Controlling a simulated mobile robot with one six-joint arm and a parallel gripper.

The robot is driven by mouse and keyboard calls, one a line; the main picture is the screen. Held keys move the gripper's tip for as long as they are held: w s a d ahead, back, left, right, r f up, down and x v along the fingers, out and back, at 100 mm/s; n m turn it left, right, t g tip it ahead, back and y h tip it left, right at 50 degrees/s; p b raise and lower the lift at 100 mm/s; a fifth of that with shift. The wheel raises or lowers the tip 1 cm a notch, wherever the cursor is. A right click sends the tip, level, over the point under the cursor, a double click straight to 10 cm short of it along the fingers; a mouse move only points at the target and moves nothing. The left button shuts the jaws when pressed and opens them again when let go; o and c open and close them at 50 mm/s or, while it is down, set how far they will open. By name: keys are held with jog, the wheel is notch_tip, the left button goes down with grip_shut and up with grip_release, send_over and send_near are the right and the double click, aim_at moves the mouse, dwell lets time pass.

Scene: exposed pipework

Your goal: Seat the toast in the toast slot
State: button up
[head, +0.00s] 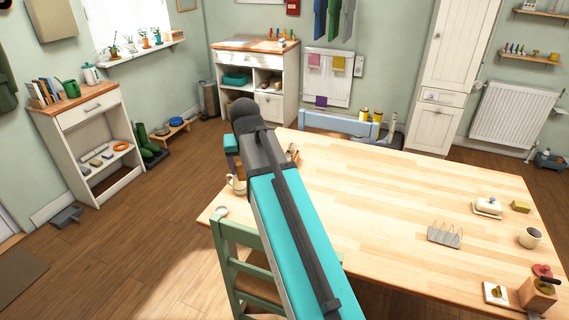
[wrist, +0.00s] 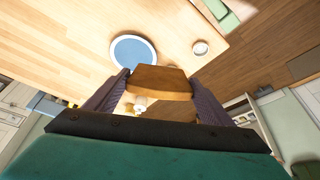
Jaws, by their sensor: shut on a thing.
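In the wrist view, my gripper (wrist: 158,75) is shut on a brown slice of toast (wrist: 160,84), with one dark finger at each side of it. The toast is held with a flat face partly toward the wrist camera. A metal toast rack (head: 445,236) with upright wire dividers, which appears to hold the toast slot, stands on the table toward the right, well apart from my arm. I see no toast in it.
A blue plate with a pale rim (wrist: 134,52) lies on the wooden table (head: 375,200). A small round pot (wrist: 200,47) sits near the table edge. A green chair (head: 240,250) is close by.

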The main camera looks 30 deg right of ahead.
jog(key=a+r+n+y, duration=0.1)
jog(key=a+n, duration=0.3)
jog(key=a, duration=0.8)
jog(key=shift+a+r+y, duration=0.15)
jog(key=shift+r+y, duration=0.1)
jog(key=shift+y, duration=0.05)
